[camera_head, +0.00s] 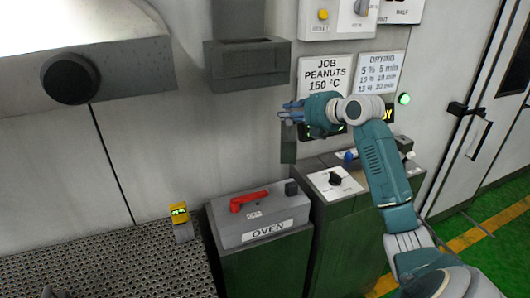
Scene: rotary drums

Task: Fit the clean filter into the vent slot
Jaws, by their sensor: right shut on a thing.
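My right gripper (290,112) is shut on a thin dark grey-green panel (288,148), which looks like the filter. The panel hangs down below the fingers, roughly upright and narrow in this view. How clean it is cannot be told. A dark grey box with a recessed front (247,80) on the wall, under a vertical duct, looks like the vent slot. The gripper and panel are below and to the right of this box, apart from it in the picture. My left gripper is not in view.
A cabinet labelled OVEN (263,217) with a red handle stands below. Beside it is a panel with a black knob (335,179). A JOB PEANUTS sign (325,75) hangs behind my right wrist.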

